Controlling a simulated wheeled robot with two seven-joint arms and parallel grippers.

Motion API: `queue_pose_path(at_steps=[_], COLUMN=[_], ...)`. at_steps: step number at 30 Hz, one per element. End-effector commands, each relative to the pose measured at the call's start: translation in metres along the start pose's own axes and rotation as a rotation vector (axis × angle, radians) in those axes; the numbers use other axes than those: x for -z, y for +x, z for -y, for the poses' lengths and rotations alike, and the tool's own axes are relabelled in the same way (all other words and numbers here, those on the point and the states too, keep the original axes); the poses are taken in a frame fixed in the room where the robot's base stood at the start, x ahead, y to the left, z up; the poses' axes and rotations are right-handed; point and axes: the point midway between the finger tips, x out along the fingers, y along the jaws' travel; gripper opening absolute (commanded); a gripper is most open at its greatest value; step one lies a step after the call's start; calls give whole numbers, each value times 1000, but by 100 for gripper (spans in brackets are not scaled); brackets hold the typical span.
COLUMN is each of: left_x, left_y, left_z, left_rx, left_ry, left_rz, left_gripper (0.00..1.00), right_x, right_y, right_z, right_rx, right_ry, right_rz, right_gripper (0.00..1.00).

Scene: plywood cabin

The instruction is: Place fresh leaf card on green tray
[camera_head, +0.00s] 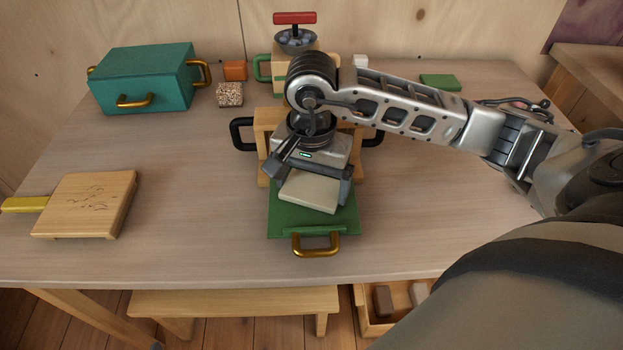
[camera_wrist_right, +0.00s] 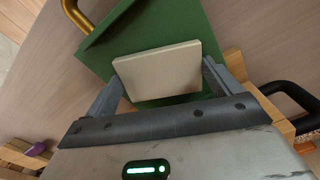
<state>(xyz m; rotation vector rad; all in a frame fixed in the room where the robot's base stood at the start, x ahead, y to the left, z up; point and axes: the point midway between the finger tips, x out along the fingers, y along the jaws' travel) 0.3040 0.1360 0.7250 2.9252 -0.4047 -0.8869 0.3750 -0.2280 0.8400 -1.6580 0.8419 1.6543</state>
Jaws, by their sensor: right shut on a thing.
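A pale cream card (camera_head: 308,192), a flat square slab, is between the fingers of my right gripper (camera_head: 306,184), which is shut on it. The card also shows in the wrist view (camera_wrist_right: 157,70), with a finger at each side. No leaf mark can be made out on its visible face. The green tray (camera_head: 342,222) has a gold handle (camera_head: 316,251) at its front; it also shows in the wrist view (camera_wrist_right: 205,28). The card is over the tray; whether it touches it I cannot tell. My left gripper is not in view.
A wooden box (camera_head: 262,138) with black handles stands behind the tray, partly hidden by my arm. A teal box (camera_head: 145,78) stands at back left, a wooden board (camera_head: 88,203) at left. Small blocks and a bowl (camera_head: 295,38) are at the back. The table's right side is clear.

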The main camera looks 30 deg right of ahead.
Motion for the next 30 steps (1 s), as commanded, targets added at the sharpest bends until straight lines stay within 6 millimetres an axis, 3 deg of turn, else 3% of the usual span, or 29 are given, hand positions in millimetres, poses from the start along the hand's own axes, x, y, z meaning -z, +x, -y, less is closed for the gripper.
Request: queue_pose_path(at_steps=[3, 4, 5, 16, 30], left_x=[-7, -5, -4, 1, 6], left_y=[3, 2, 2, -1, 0], left_z=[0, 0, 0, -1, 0], left_rx=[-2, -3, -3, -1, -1], left_ry=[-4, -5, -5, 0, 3], left_rz=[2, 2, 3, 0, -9], left_gripper=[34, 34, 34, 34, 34], right_x=[0, 0, 0, 1, 1], right_y=[6, 3, 3, -8, -104], right_z=[0, 0, 0, 0, 0], right_rx=[0, 0, -1, 2, 3], right_ry=[0, 0, 0, 0, 0], right_rz=[-1, 0, 0, -2, -4], right_gripper=[68, 98, 100, 100, 100])
